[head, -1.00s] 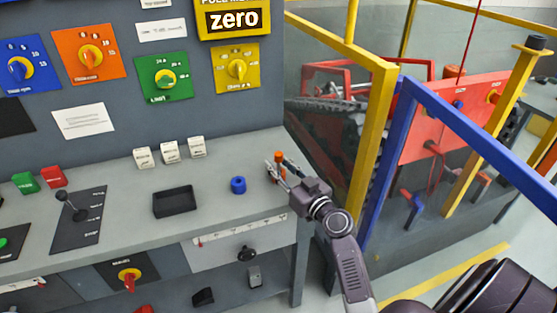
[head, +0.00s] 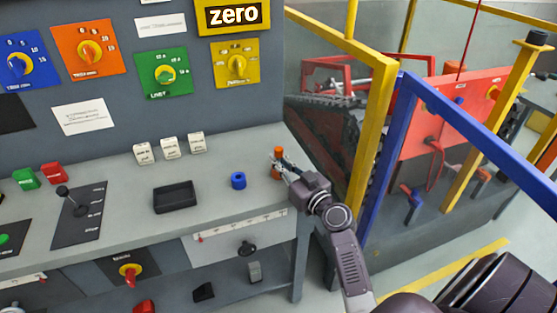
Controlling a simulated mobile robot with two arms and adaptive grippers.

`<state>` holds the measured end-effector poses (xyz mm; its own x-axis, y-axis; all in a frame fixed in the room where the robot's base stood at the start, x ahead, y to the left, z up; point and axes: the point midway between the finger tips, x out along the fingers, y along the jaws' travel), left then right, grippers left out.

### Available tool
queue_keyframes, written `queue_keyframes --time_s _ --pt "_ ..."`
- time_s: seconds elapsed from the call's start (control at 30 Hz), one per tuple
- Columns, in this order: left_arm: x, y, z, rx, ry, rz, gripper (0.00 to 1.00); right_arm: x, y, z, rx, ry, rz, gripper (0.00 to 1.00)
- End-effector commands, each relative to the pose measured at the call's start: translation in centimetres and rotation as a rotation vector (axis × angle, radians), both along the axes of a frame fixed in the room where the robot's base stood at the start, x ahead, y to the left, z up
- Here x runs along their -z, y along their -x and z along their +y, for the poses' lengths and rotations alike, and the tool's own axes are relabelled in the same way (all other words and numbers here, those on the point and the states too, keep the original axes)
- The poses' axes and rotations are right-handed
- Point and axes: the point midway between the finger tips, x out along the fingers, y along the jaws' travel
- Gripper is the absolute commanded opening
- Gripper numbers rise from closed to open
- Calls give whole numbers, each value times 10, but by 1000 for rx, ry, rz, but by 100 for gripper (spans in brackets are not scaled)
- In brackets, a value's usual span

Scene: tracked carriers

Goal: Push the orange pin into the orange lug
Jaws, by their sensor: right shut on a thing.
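The orange pin (head: 278,151) stands upright at the right end of the grey bench, with its orange top showing above my fingers. My right gripper (head: 279,162) is shut on it, and the fingers hide its middle. An orange piece (head: 275,174) shows low beside the fingers, around or beside the pin's foot; I cannot tell which. A small orange piece (head: 484,175) that looks like the orange lug sits on the grey carrier side at the far right, beyond the blue rail and partly hidden. My left gripper is not in view.
A yellow post (head: 374,140) and a blue rail (head: 470,135) stand between the bench and the red panel (head: 425,145). A blue piece (head: 411,203) hangs on the carrier side.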

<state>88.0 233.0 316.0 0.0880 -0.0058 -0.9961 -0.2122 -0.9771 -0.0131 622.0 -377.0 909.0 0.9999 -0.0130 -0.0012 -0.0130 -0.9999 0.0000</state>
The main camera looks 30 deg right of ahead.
Motion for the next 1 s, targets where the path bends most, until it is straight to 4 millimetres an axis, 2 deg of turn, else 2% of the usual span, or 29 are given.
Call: queue_keyframes --time_s 0.27,0.7,0.8,1.0 --pt "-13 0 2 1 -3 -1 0 -38 0 0 -1 3 -5 0" --pt "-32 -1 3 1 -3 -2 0 -152 0 -1 2 5 -8 0" --pt "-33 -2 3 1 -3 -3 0 -171 0 0 0 3 -7 0" --pt "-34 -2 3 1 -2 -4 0 -193 0 0 0 1 -3 0"
